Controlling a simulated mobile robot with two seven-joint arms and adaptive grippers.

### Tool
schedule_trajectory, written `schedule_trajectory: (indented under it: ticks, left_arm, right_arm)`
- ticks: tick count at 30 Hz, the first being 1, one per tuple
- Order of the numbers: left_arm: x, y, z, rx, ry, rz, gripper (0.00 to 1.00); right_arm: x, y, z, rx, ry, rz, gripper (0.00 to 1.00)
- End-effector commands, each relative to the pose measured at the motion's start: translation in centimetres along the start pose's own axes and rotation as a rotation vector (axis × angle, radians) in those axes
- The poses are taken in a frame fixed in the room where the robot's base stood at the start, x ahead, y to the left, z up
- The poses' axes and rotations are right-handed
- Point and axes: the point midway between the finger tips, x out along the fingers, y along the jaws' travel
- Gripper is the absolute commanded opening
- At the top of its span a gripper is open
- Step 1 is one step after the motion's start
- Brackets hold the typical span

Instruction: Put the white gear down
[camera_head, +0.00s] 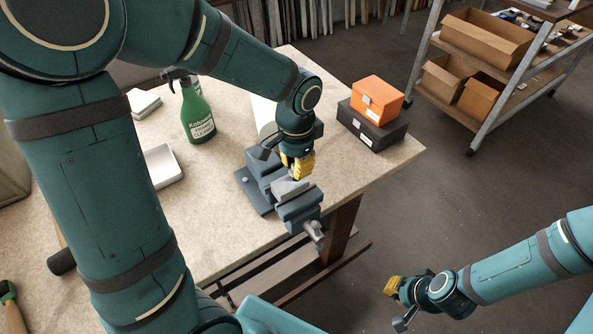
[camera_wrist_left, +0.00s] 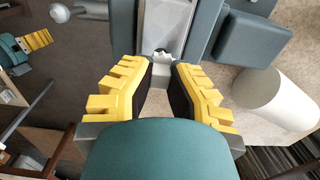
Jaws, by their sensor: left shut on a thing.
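My left gripper (camera_head: 297,174) points down over the grey bench vise (camera_head: 250,193) near the table's front right edge. In the left wrist view its yellow fingers (camera_wrist_left: 162,75) close in on a small pale, toothed piece (camera_wrist_left: 162,56), which looks like the white gear. Only a little of it shows between the fingertips, just in front of the vise's bright metal part. I cannot tell whether it touches the vise. In the head view the gear is hidden by the fingers. My right gripper (camera_head: 397,303) is off the table at the lower right; its finger gap is unclear.
A green spray bottle (camera_head: 197,112), a white tray (camera_head: 163,165) and a white cylinder (camera_wrist_left: 276,100) stand on the table (camera_head: 225,235). An orange box (camera_head: 377,98) sits on a black box (camera_head: 372,126) right of the vise. A shelf cart (camera_head: 440,110) stands beyond.

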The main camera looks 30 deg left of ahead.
Motion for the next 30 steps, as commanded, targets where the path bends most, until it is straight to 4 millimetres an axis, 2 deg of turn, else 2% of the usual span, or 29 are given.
schedule_trajectory:
  ticks: [1,4,15,16,17,18,26,30]
  left_arm:
    - [1.0,0.0,0.0,0.001,-0.004,0.001,0.0]
    - [2.1,0.0,0.0,0.002,-0.002,0.0,0.0]
    - [2.5,0.0,0.0,0.001,-0.001,0.0,0.0]
    - [2.5,0.0,0.0,0.001,-0.001,0.0,0.2]
    - [2.4,0.0,0.0,0.001,-0.001,0.0,0.3]
    - [2.4,0.0,0.0,0.001,-0.001,0.0,0.36]
    - [2.4,0.0,0.0,0.001,0.0,0.0,0.36]
    - [1.7,0.0,0.0,0.001,0.001,-0.001,0.36]
  right_arm:
    - [0.3,0.1,0.1,0.0,-0.002,0.0,0.0]
    - [0.5,0.2,0.2,-0.001,-0.004,0.0,0.0]
    - [0.7,0.2,0.3,-0.002,-0.006,-0.001,0.0]
    - [0.7,0.2,0.3,-0.002,-0.006,-0.001,0.0]
    - [0.6,0.2,0.3,-0.002,-0.006,-0.001,0.0]
    - [0.6,0.2,0.3,-0.002,-0.006,-0.001,0.0]
    - [0.6,0.2,0.3,-0.002,-0.006,-0.001,0.0]
    - [0.2,0.1,0.1,-0.001,-0.003,0.0,0.0]
